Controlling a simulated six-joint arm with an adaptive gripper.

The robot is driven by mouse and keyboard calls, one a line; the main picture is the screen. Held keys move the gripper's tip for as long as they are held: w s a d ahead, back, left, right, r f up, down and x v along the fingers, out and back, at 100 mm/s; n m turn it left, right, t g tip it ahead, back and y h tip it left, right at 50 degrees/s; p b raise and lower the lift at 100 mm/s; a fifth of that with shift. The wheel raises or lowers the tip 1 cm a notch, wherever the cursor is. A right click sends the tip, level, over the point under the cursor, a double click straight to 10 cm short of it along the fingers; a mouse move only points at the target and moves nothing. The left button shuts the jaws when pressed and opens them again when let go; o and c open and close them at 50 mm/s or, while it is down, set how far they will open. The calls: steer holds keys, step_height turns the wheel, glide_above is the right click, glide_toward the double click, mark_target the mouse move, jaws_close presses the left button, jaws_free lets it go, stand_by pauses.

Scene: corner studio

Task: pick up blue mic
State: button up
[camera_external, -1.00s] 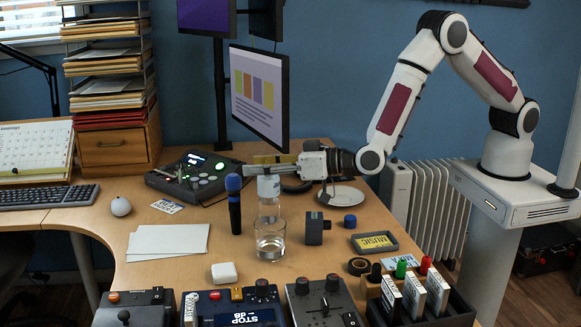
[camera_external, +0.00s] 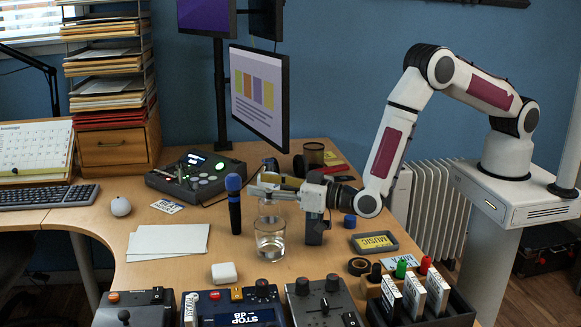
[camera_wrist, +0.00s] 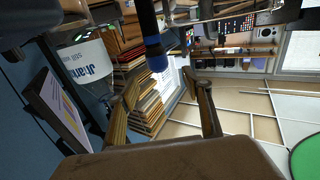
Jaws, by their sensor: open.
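The blue mic (camera_external: 235,212) stands upright on the desk, with a blue head and a dark body. My gripper (camera_external: 259,184) lies level just right of the mic's head in the external view, open and apparently empty. In the wrist view the mic (camera_wrist: 154,48) comes down from the top edge, its blue head lowest. The two fingers of my gripper (camera_wrist: 165,95) show apart below it, and the mic's head is beyond the gap between them. Whether a finger touches the mic cannot be told.
A clear glass (camera_external: 269,238) stands below my gripper, with a bottle partly hidden behind it. A small dark box (camera_external: 314,230) is beneath my wrist. A control panel (camera_external: 192,172) lies left, headphones (camera_external: 271,166) behind. White paper (camera_external: 168,241) lies at front left.

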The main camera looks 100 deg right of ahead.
mark_target(240, 179)
steer(key=shift+x, duration=1.15)
steer(key=shift+d, duration=0.1)
steer(key=shift+x, duration=2.6)
steer(key=shift+s+d+r, duration=0.1)
steer(key=shift+r, duration=0.05)
jaws_close()
